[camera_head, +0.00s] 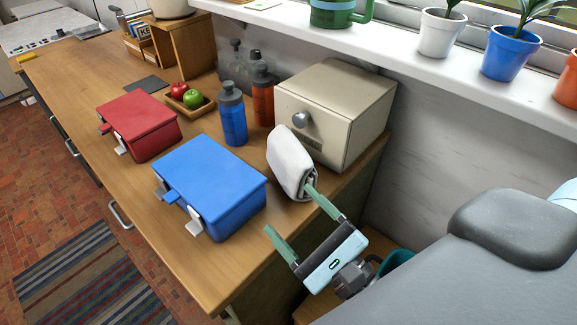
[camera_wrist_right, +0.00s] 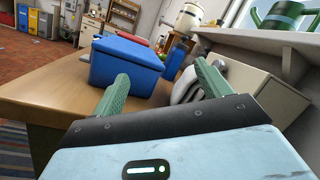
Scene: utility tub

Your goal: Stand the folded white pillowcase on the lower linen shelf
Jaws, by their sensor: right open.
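The folded white pillowcase (camera_head: 288,158) is a thick, rounded bundle on the wooden counter, beside the cream box. It also shows in the wrist view (camera_wrist_right: 184,88), partly hidden behind a green finger. My right gripper (camera_head: 288,210) is open and empty at the counter's near end. One finger's tip overlaps the pillowcase's near end in the head view; I cannot tell whether they touch. The other finger is out to the left, towards the blue lunch box. The fingers also show in the wrist view (camera_wrist_right: 163,74). I cannot make out a linen shelf. My left gripper is not in view.
A blue lunch box (camera_head: 212,182) and red lunch box (camera_head: 140,122) stand left of the pillowcase. A blue bottle (camera_head: 232,115) and red bottle (camera_head: 263,95) stand behind it. The cream box (camera_head: 340,105) is close on its right. A windowsill (camera_head: 400,45) with pots runs above.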

